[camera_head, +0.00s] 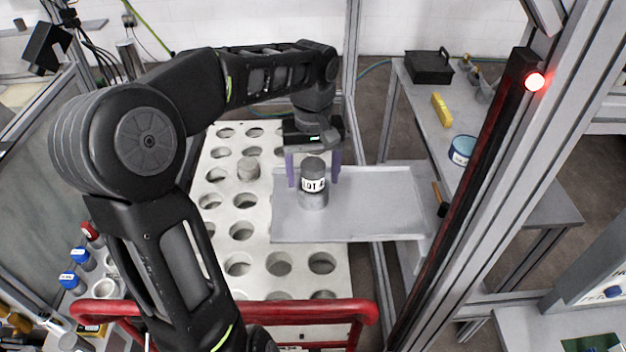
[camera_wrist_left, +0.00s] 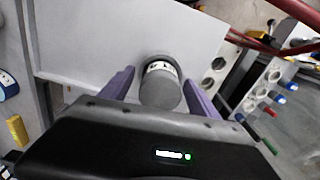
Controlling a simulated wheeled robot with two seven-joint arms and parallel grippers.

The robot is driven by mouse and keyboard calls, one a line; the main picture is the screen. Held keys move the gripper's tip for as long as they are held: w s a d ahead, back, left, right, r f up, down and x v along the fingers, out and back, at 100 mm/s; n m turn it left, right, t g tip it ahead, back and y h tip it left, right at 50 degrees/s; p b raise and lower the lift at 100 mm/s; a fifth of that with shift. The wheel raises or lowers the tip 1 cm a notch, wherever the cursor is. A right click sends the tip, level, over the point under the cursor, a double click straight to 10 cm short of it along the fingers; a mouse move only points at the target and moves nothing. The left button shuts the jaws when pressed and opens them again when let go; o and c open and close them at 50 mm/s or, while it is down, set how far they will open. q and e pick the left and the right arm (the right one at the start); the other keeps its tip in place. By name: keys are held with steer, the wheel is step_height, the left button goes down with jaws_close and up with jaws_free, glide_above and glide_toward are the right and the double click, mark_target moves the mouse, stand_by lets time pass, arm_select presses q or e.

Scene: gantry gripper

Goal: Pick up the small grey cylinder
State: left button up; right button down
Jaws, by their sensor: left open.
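A small grey cylinder (camera_head: 313,168) with a dark top and a white band lettered "LOT 4" stands upright on a light grey tray (camera_head: 385,205). A lighter grey round part shows at its foot. My left gripper (camera_head: 313,183) is open, with its two purple fingers pointing down on either side of the cylinder. In the left wrist view the cylinder (camera_wrist_left: 160,90) shows between the spread fingers, with visible room to each finger. Whether the fingers are level with it in depth is hard to tell. My right gripper is out of view.
A white plate (camera_head: 220,272) with round holes lies beside and below the tray; another grey cylinder (camera_head: 248,168) stands in one hole. A red rail (camera_head: 300,312) crosses the front. A dark post (camera_head: 470,190) rises on the right, before a bench with a black box (camera_head: 428,67).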

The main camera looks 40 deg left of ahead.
arm_select(q)
steer(key=shift+c, duration=0.3)
jaws_close()
stand_by(0.6)
